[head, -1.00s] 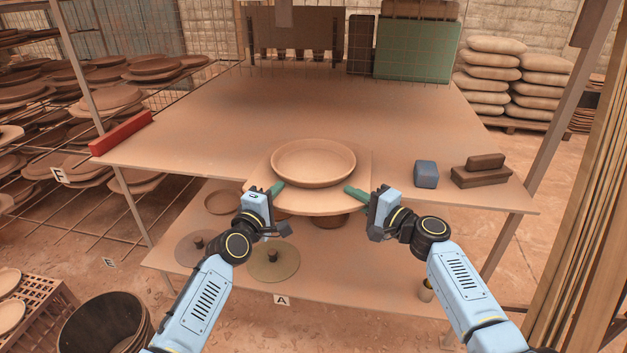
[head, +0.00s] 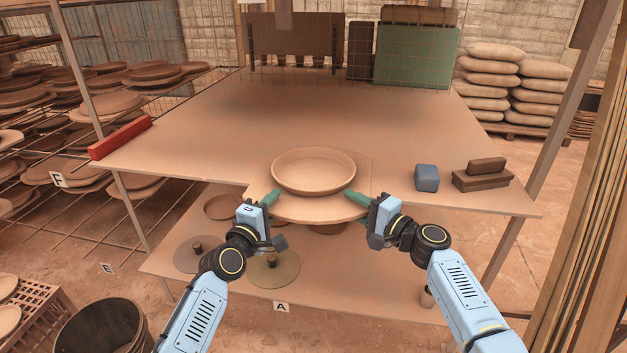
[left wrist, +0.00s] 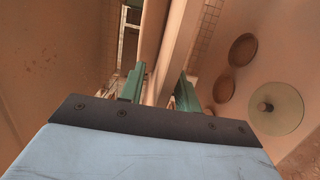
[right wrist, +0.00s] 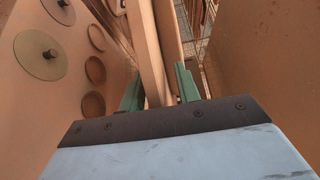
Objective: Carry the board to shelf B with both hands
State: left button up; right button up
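The board (head: 300,209) is a pale clay-coloured slab at the front edge of the table, its front part sticking out past the edge. A round shallow dish (head: 313,172) sits upright on it. My left gripper (head: 272,198) is shut on the board's left side; in the left wrist view the board's edge (left wrist: 157,80) lies between the green fingers. My right gripper (head: 352,197) is shut on the right side, with the edge (right wrist: 158,80) between its fingers in the right wrist view. I cannot tell whether the board touches the table. I see no label B.
The tabletop (head: 210,130) is mostly bare. A blue block (head: 427,178) and dark bricks (head: 482,174) lie right of the board, a red bar (head: 120,137) at left. A lower shelf labelled A (head: 281,307) holds discs. A dish rack labelled F (head: 58,179) stands left.

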jog(key=shift+s+d, duration=0.25)
jog(key=shift+d, duration=0.1)
pick_arm(q)
jog(key=v, duration=1)
jog(key=shift+a, duration=0.15)
pick_arm(e)
jog(key=v, duration=1.1)
pick_arm(q)
jog(key=shift+s, duration=0.1)
pick_arm(e)
jog(key=shift+s, duration=0.15)
